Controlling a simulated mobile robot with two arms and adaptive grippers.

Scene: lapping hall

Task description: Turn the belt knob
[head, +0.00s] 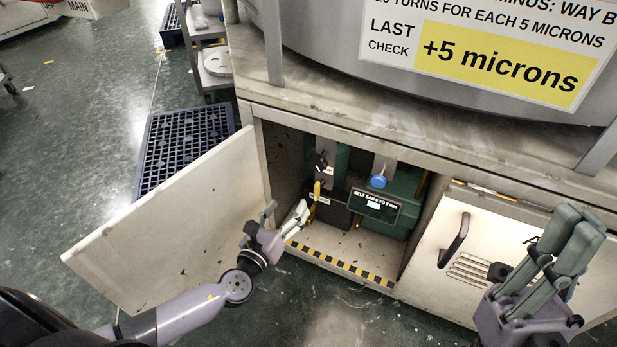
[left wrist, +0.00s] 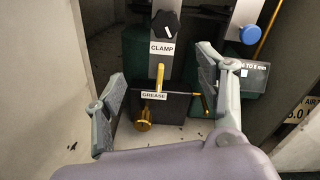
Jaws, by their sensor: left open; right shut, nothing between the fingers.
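Inside the open cabinet is a blue knob (head: 378,181) above a "BELT SAG" label (head: 375,205); it also shows in the left wrist view (left wrist: 249,34). To its left is a black pointer knob (left wrist: 165,25) over a "CLAMP" label (left wrist: 162,48). Below are a yellow lever (left wrist: 159,75), a "GREASE" label (left wrist: 153,96) and a brass knob (left wrist: 143,120). No visible label names a belt knob. My left gripper (head: 286,211) is open at the cabinet mouth, its fingers apart with nothing seen between them. My right gripper (head: 578,215) is shut and empty, before the closed door.
The cabinet's left door (head: 180,222) stands swung open beside my left arm. The right door (head: 455,262) with a black handle is closed. A striped yellow-black strip (head: 340,264) edges the cabinet floor. The worktop (head: 350,115) overhangs the opening.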

